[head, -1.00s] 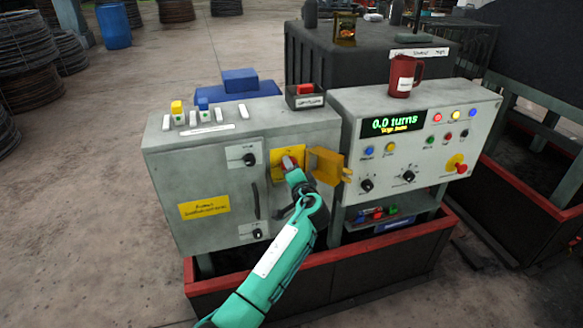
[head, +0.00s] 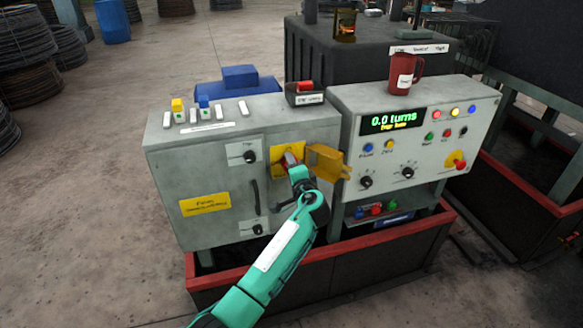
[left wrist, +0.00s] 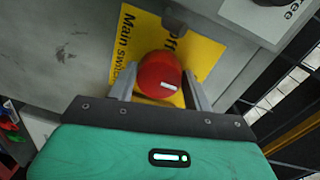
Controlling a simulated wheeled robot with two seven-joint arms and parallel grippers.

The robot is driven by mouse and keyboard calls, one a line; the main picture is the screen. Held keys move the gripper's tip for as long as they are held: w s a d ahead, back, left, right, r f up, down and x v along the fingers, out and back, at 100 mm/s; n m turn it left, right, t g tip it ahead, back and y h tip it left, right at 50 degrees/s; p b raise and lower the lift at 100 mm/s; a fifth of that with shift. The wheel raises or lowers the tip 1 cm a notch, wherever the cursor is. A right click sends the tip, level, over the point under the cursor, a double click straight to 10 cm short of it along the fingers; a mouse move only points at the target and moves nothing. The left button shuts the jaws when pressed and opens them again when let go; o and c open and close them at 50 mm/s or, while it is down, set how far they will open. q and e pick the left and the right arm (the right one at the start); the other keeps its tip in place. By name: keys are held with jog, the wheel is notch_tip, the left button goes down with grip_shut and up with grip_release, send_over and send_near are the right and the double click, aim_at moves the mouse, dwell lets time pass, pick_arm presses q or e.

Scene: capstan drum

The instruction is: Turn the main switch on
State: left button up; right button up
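The main switch is a red knob (left wrist: 159,75) with a short white mark, on a yellow plate (left wrist: 208,50) lettered "Main switch" and "Off". In the head view the yellow plate (head: 276,160) is on the grey cabinet's front, and my gripper partly hides the knob. My left gripper (head: 293,168) is in front of the plate. In the left wrist view its two fingers (left wrist: 160,80) stand on either side of the knob, open, with what looks like a thin gap at each side. My right gripper is in neither view.
A yellow hinged flap (head: 327,162) sticks out just right of the switch. The grey cabinet (head: 185,160) also has a black handle and small black knobs. A control panel (head: 400,150) reading "0.0 turns" stands to the right, with a red mug (head: 405,75) on top.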

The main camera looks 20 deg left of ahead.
pick_arm(q)
jog(key=o, duration=0.3)
jog(key=b+v, duration=0.2)
jog(key=v, duration=1.2)
jog(key=shift+w+r, duration=0.1)
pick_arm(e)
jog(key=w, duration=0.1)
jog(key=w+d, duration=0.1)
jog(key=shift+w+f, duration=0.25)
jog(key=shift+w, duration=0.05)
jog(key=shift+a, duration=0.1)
